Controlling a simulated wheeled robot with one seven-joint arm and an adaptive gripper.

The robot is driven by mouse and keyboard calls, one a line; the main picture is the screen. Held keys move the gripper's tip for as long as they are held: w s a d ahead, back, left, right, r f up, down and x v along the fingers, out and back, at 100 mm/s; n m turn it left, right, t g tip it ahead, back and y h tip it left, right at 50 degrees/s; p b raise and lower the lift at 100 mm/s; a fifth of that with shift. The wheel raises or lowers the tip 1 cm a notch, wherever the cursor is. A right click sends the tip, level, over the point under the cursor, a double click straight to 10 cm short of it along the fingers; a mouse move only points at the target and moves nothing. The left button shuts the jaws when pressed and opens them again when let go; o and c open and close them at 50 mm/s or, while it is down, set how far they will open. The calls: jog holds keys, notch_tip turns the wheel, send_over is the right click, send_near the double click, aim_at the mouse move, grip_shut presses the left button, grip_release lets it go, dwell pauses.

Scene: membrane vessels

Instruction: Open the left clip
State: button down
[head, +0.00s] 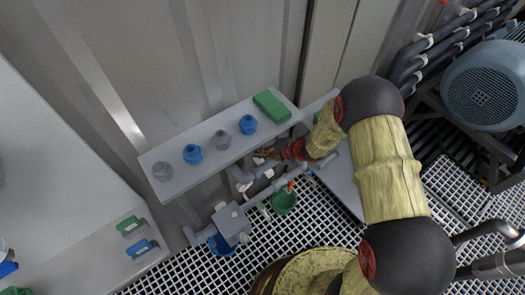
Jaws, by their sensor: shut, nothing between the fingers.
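My gripper (268,154) is small in the head view, just right of centre. It reaches left from the end of my yellow arm, below the front edge of the grey shelf, and is shut with nothing visible in it. Its fingertips are close to the grey pipework (240,178) under the shelf. I cannot tell whether they touch it. Small white parts show on the pipework below and left of the gripper. I cannot pick out the left clip or tell its state at this size; the shelf and my arm hide part of this area.
The grey shelf (215,158) holds blue and grey caps and a green block (272,106). A blue motor (485,85) is at the right. A corrugated wall stands behind.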

jog(key=shift+w+a+f, duration=0.1)
jog(key=shift+w+a, duration=0.65)
jog(key=shift+w, duration=0.35)
jog(key=shift+s+d, duration=0.1)
